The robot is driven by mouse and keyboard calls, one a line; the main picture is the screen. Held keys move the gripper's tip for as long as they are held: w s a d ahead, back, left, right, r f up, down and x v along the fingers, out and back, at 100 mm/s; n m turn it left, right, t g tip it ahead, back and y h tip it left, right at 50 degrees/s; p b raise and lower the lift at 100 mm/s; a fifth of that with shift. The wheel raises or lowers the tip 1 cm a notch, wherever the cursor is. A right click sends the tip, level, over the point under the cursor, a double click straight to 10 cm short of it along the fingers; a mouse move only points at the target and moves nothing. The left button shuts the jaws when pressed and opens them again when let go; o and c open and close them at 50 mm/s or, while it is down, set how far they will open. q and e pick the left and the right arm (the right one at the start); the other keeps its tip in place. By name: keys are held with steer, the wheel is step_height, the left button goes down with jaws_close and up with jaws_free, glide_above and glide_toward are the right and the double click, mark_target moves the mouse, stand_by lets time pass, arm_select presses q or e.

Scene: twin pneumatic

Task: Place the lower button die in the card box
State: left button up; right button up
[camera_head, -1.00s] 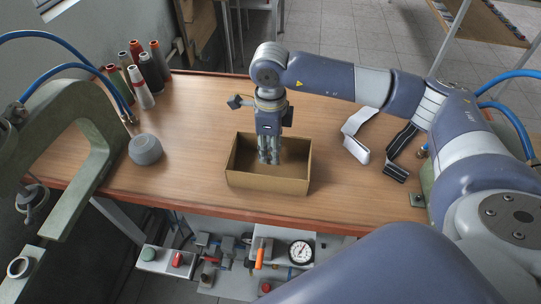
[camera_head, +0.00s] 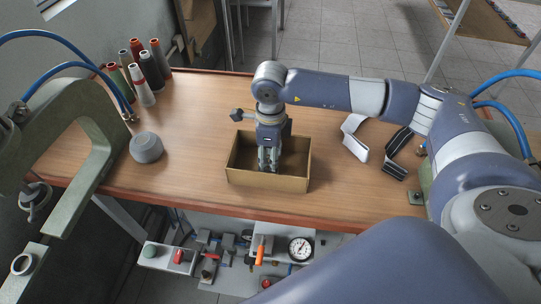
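The open card box (camera_head: 265,181) stands on the wooden table near its front edge. My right gripper (camera_head: 268,167) points straight down into the box, its fingertips below the rim. The two fingers are close together with a narrow dark gap. The box's front wall hides what is under the tips, and I cannot tell whether they hold a small die. I cannot make out the lower button die for certain. A grey round, domed piece (camera_head: 146,148) sits on the table left of the box. My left gripper is not in view.
Several thread cones (camera_head: 144,84) stand at the back left. A green C-shaped press frame (camera_head: 84,140) with blue hoses is at the left. White and black straps (camera_head: 355,138) lie right of the box. A pressure gauge (camera_head: 300,249) and fittings lie below the front edge.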

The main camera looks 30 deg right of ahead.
steer(key=shift+r, duration=0.45)
step_height(320, 180, up, 11)
steer(key=b, duration=0.3)
steer(key=shift+r, duration=0.2)
